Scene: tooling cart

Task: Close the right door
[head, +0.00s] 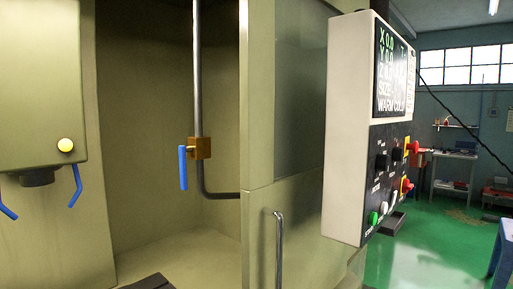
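The right door (260,215) is a tan sliding-style panel with a dark window (300,95) in its upper part. A vertical metal bar handle (279,250) is on its lower part, and its lower end is cut off by the frame. The door's left edge stands apart from the left side of the opening, so the machine's interior (140,130) shows through a wide gap. My gripper is not in view.
A control panel (345,130) with knobs and buttons sticks out right of the handle. Inside are a pipe with a blue-handled valve (200,148) and a spindle head (40,90). Green floor (420,255) is open at right; a blue object (503,250) stands at the right edge.

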